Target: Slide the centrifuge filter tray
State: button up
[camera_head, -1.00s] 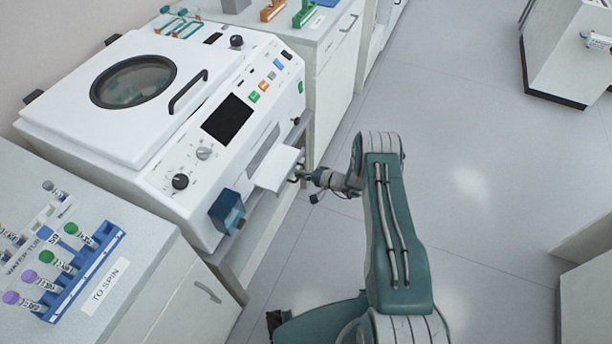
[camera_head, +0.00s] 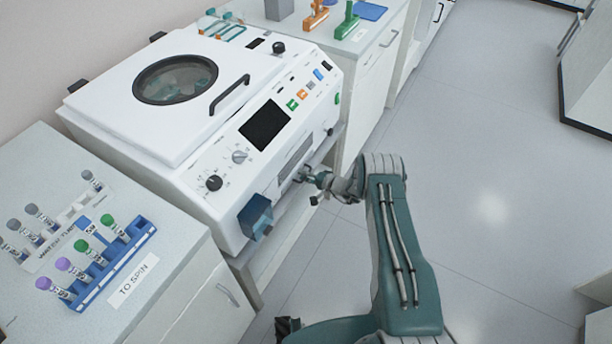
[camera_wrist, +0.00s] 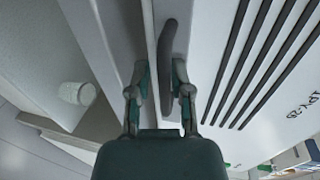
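The white centrifuge (camera_head: 190,150) stands on the bench at left centre. The filter tray (camera_head: 293,160) sits in the slot of its front panel and no longer sticks out as a white plate. My gripper (camera_head: 306,176) is right at this front, small in the head view. In the wrist view, my gripper (camera_wrist: 160,70) has its two fingers apart, one on each side of a dark curved handle (camera_wrist: 168,55). The handle lies closer to the right finger, with a gap at the left one. I cannot tell whether either finger touches it.
A blue box-like part (camera_head: 256,216) juts from the centrifuge's front, left of my gripper. A blue tube rack (camera_head: 120,262) with capped tubes stands on the left bench. The floor (camera_head: 480,150) to the right is open.

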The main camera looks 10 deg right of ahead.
jog(key=shift+d+r, duration=0.15)
jog(key=shift+d, duration=0.05)
jog(key=v, duration=1.1)
jog(key=shift+s+d, duration=0.2)
jog(key=shift+d, duration=0.2)
jog(key=s+a+r+n+g+h, duration=0.1)
jog(key=s+a+r+n+g, duration=0.15)
jog(key=r, duration=0.75)
jog(key=s+a+r+n+g, duration=0.2)
jog(key=s+r+g, duration=0.1)
jog(key=r, duration=0.7)
jog(key=s+a+r+n+g+h, duration=0.1)
jog(key=s+a+r+n+g, duration=0.15)
jog(key=r, duration=0.75)
jog(key=s+d+r+t+h, duration=0.2)
jog(key=s+r+h, duration=0.3)
jog(key=s, duration=0.8)
jog(key=s+d+r+t+h, duration=0.2)
jog(key=s+r+h, duration=0.3)
jog(key=s+r, duration=0.5)
jog(key=s+d, duration=0.1)
jog(key=s, duration=0.3)
jog(key=shift+d+r+t, duration=0.2)
jog(key=shift+r+t, duration=0.05)
jog(key=shift+t, duration=0.05)
